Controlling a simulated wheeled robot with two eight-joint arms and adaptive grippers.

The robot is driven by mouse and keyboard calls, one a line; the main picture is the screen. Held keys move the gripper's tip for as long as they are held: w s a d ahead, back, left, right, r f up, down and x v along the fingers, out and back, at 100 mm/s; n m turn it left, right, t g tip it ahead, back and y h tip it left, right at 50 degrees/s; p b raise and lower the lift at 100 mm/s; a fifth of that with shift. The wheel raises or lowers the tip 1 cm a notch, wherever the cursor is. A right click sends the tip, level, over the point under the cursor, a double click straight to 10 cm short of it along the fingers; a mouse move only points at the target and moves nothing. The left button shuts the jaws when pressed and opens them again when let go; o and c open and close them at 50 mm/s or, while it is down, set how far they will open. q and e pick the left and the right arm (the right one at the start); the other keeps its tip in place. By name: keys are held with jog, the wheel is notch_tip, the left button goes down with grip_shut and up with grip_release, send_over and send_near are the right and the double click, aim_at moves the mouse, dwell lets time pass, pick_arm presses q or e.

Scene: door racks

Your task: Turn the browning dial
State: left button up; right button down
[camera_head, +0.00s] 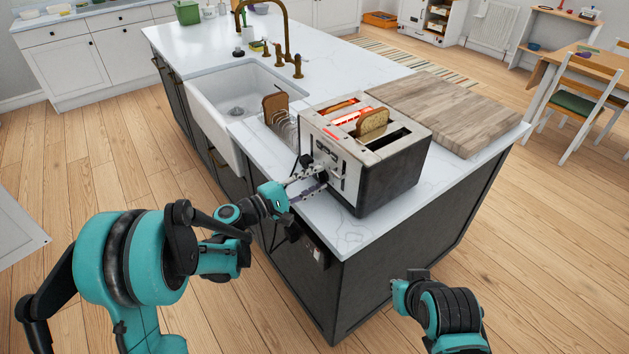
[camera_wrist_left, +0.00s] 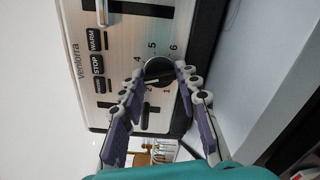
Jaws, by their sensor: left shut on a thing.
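The toaster (camera_head: 365,150) stands on the white counter, its control face turned toward my left arm. The left wrist view shows that face sideways, with the round black browning dial (camera_wrist_left: 158,72) and numbers around it. My left gripper (camera_wrist_left: 160,78) is shut on the dial, one finger on each side. In the head view the left gripper (camera_head: 315,177) reaches the toaster's front and hides part of the face. Bread (camera_head: 372,123) sticks up from one slot, and another slot glows orange.
A wire rack (camera_head: 282,128) with a bread slice stands left of the toaster, next to the white sink (camera_head: 235,108). A wooden board (camera_head: 445,108) lies behind the toaster. The counter's front corner is clear. In the left wrist view, STOP and WARM buttons (camera_wrist_left: 97,64) are near the dial.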

pick_arm(q)
jog(key=shift+n, duration=0.4)
jog(key=o, duration=1.2)
jog(key=shift+c, duration=0.2)
jog(key=v, duration=1.2)
